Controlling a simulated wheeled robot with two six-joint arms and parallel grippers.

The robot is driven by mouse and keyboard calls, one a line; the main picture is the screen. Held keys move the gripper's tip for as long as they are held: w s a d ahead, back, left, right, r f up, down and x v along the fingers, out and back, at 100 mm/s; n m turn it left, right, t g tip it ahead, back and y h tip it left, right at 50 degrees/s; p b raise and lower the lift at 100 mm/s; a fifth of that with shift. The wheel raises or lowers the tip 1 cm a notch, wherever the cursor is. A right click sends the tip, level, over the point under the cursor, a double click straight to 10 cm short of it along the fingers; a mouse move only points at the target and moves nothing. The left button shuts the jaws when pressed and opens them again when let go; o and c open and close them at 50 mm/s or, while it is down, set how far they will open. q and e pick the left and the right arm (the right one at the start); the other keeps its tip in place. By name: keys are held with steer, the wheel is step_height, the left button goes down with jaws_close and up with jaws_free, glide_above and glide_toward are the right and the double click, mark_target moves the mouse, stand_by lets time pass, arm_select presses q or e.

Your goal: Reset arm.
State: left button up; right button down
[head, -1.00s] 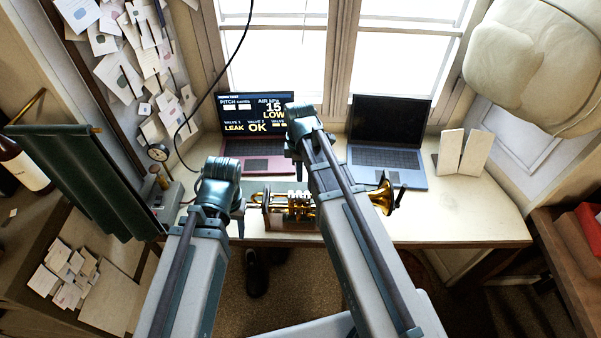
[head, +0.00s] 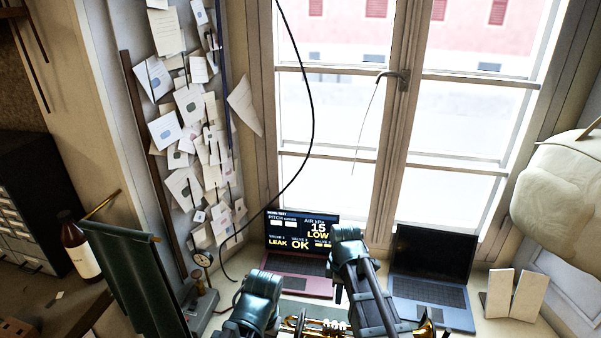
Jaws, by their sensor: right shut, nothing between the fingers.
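My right gripper (head: 338,293) hangs from its wrist in front of the red laptop, at the lower middle of the head view. It is shut and empty. My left gripper (head: 272,324) is low in the view, mostly hidden by its own wrist, and its jaws cannot be made out. A brass horn (head: 311,327) lies at the bottom edge of the view, between and below my arms. Its bell (head: 425,327) shows right of my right forearm. The horn is largely cut off by the frame and hidden by my arm.
A red laptop (head: 300,272) with a test readout stands behind my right gripper. A dark-screened blue laptop (head: 432,287) and white panels (head: 516,295) stand to the right. A gauge (head: 202,259) and hanging dark green cloth (head: 140,275) are at left. A black cable (head: 312,110) hangs before the window.

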steer(key=s+a+f+m+b, duration=0.4)
steer(key=s+f+m+b, duration=0.1)
steer(key=s+f+b, duration=0.2)
steer(key=s+a+f+m+h+b, duration=0.1)
steer(key=s+a+f+m+b, duration=0.4)
steer(key=s+f+b, duration=0.2)
steer(key=shift+a+f+m+b, duration=0.35)
steer(key=shift+f+b, duration=0.25)
steer(key=shift+f, duration=0.3)
